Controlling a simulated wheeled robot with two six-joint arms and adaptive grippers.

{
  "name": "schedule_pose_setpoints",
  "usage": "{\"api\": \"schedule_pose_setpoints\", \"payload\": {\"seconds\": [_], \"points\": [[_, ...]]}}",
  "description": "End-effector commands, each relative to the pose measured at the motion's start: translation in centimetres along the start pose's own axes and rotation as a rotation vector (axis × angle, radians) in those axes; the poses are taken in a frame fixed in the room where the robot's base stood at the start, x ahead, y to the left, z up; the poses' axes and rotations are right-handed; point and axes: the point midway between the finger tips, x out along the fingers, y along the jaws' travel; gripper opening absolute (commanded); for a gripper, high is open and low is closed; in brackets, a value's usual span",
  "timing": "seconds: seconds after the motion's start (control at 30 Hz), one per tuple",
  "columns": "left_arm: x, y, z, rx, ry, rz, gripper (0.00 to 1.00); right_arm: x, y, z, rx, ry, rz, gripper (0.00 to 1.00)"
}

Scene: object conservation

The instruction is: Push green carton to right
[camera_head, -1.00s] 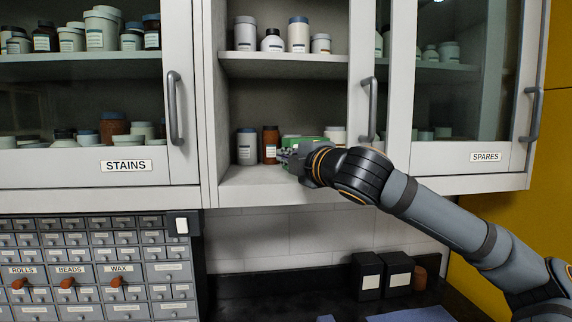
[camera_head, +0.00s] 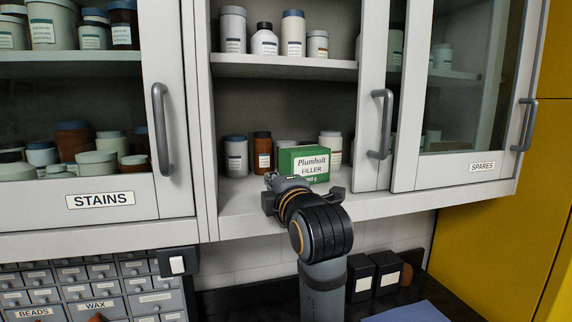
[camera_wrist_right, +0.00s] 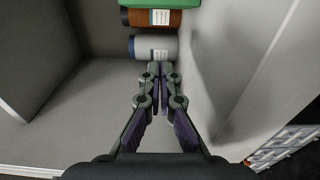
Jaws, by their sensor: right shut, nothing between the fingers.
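The green carton (camera_head: 303,165), labelled Plumbolt Filler, stands on the lower shelf of the open middle cabinet. Its green edge also shows at the top of the right wrist view (camera_wrist_right: 158,3). My right gripper (camera_head: 271,180) is at the carton's front left, with its fingers reaching into the cabinet. Its fingers (camera_wrist_right: 158,68) are shut and empty in the wrist view, pointing at a white jar (camera_wrist_right: 154,47). I cannot tell whether they touch the jar. The wrist hides the carton's lower left front. My left gripper is not in view.
The blue-lidded white jar (camera_head: 236,158) and a brown bottle (camera_head: 262,153) stand left of the carton. Another white jar (camera_head: 330,150) stands behind its right end. An upper shelf (camera_head: 285,66) is above.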

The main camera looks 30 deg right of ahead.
Motion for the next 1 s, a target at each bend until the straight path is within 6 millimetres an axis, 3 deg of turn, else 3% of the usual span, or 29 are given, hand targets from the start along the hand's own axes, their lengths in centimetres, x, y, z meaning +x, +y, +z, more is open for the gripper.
{"api": "schedule_pose_setpoints", "payload": {"seconds": [0.27, 0.7, 1.0], "points": [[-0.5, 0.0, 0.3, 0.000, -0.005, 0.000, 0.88, 0.9, 0.1, -0.1, -0.001, -0.001, -0.005, 0.00], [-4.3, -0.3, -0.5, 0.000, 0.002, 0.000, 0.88, 10.1, 0.4, 0.0, 0.001, -0.001, -0.006, 0.00], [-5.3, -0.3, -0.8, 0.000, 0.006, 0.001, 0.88, 8.9, 0.0, 3.4, -0.001, -0.003, -0.001, 0.00]]}}
